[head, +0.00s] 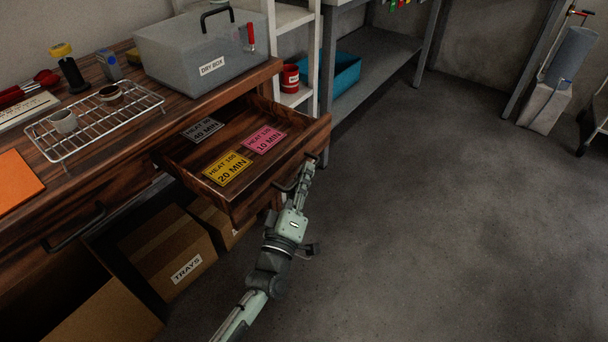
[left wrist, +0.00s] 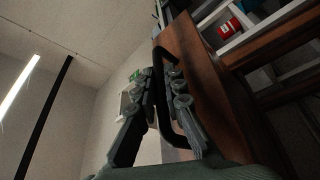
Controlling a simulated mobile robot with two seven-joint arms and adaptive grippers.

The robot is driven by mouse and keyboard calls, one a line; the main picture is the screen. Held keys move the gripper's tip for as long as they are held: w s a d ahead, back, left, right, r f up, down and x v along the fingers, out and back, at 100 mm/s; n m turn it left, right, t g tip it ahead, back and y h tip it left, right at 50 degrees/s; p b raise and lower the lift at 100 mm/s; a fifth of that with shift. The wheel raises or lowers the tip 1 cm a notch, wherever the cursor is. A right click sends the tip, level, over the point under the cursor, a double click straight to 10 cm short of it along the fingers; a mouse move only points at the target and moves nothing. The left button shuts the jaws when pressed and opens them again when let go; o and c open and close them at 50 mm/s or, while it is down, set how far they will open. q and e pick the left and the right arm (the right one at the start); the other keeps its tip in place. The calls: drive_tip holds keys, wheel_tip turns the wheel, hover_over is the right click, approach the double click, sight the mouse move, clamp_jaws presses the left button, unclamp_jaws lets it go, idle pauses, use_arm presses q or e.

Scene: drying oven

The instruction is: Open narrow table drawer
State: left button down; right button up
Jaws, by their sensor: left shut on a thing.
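The narrow table drawer (head: 274,171) is pulled out from the dark wooden table (head: 110,135), and its inside shows. Three cards lie in it: a grey one (head: 202,130), a pink one (head: 264,140) and a yellow one (head: 227,168). My left gripper (head: 306,172) is at the drawer front, shut on the dark bar handle (head: 285,186). In the left wrist view, the fingers (left wrist: 168,88) are on either side of the black handle (left wrist: 164,105), against the wooden drawer front (left wrist: 205,85). My right gripper is not in view.
A dry box (head: 205,50) and a wire rack (head: 105,118) with small cups stand on the table. A second drawer handle (head: 75,230) is at lower left. Cardboard boxes (head: 165,245) sit underneath. The concrete floor (head: 430,190) to the right is clear.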

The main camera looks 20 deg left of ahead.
use_arm(q)
drive_tip(key=c, duration=1.7)
unclamp_jaws()
drive_tip(key=shift+o, duration=0.5)
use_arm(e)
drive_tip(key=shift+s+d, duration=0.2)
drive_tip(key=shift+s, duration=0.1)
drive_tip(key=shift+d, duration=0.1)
